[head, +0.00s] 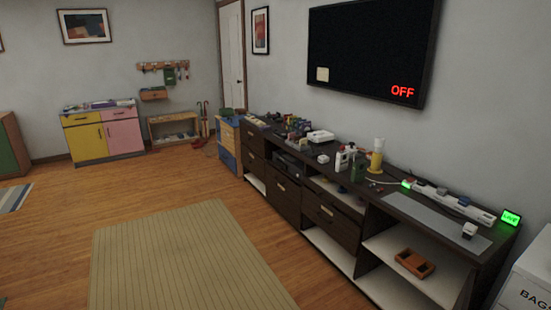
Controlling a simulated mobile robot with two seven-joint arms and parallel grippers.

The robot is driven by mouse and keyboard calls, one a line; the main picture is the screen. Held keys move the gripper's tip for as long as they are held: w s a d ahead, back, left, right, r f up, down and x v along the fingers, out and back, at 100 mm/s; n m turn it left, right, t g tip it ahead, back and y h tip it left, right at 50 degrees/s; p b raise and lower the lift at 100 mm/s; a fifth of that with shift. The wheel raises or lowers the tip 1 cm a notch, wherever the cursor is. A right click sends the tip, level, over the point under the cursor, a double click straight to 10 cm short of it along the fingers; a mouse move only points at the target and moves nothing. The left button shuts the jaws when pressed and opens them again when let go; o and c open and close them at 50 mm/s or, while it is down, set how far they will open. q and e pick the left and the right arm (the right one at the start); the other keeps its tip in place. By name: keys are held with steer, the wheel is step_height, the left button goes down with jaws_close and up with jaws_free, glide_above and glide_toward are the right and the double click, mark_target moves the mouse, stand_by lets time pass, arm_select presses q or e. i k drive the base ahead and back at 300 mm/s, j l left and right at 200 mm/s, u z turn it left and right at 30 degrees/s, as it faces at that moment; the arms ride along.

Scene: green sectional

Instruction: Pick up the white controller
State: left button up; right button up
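A small white rounded object (323,158) lies on top of the long dark media cabinet (340,192), near its front edge. It may be the white controller, but it is too small to tell. A larger flat white device (320,136) sits behind it, closer to the wall. Neither of my grippers is in the head view.
White and green bottles (357,168) and a yellow-white cylinder (377,155) stand right of the small white object. A power strip (455,203) runs along the cabinet's right end. Assorted clutter fills its far end. Wood floor and a beige rug (180,260) lie clear in front.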

mark_target(342, 157)
steer(key=i+j+u, duration=0.25)
steer(key=i, duration=0.3)
steer(key=i+j+u, duration=0.1)
steer(key=i+u, duration=0.2)
steer(key=i, duration=0.25)
steer(key=i+z, duration=0.7)
steer(key=i+j+z, duration=0.1)
steer(key=i+z, duration=0.5)
steer(key=z, duration=0.15)
steer(key=i+j+z, duration=0.15)
steer(key=z, duration=0.25)
steer(key=i+j+z, duration=0.2)
steer(key=z, duration=0.2)
steer(key=i+j+z, duration=0.8)
steer(key=j, duration=0.15)
steer(key=k, duration=0.1)
